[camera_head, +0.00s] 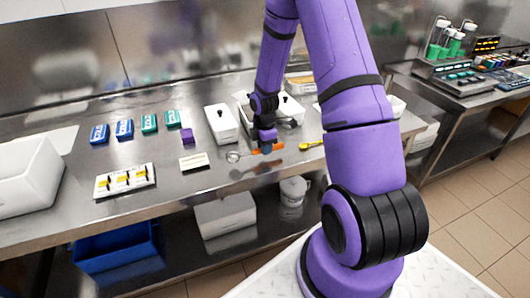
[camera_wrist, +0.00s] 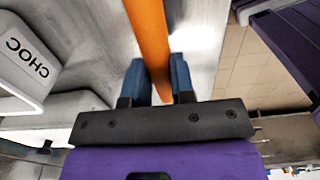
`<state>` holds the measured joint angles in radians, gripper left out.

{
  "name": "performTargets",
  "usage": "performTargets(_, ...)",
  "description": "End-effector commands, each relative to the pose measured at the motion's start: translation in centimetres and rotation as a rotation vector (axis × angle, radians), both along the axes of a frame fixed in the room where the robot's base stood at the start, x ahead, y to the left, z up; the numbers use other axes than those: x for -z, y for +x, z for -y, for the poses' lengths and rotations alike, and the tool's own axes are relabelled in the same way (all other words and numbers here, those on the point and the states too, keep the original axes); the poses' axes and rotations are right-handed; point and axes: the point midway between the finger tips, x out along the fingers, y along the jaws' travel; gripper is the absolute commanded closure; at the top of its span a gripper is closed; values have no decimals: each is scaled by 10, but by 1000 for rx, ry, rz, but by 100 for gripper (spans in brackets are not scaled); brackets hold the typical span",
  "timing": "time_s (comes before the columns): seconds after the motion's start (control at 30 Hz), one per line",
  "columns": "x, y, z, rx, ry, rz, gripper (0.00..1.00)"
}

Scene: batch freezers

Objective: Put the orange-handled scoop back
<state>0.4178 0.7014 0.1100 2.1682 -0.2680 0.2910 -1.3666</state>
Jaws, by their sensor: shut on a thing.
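The orange-handled scoop (camera_head: 266,149) is in my gripper, a little above the metal counter in the head view, its round metal bowl pointing left. In the wrist view its orange handle (camera_wrist: 149,32) runs between the two blue-grey fingers. My gripper (camera_head: 266,146) is shut on this handle. In the wrist view the fingertips (camera_wrist: 160,75) lie on either side of it. The scoop's bowl is out of the wrist view. A yellow-handled utensil (camera_head: 311,144) lies on the counter just right of the scoop.
A white lidded tub (camera_head: 221,124) stands left of my gripper; a tub marked CHOC (camera_wrist: 28,60) shows in the wrist view.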

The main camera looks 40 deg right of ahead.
Motion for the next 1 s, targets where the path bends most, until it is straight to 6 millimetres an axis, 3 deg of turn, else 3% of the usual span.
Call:
performTargets(0.2, 25, -1, 0, -1, -1, -1, 100)
performTargets(0.57, 28, -1, 0, 0, -1, -1, 100)
performTargets(0.6, 28, -1, 0, 0, -1, 0, 68)
performTargets(0.67, 28, -1, 0, 0, -1, 0, 54)
performTargets(1.0, 26, -1, 0, 0, 0, 1, 51)
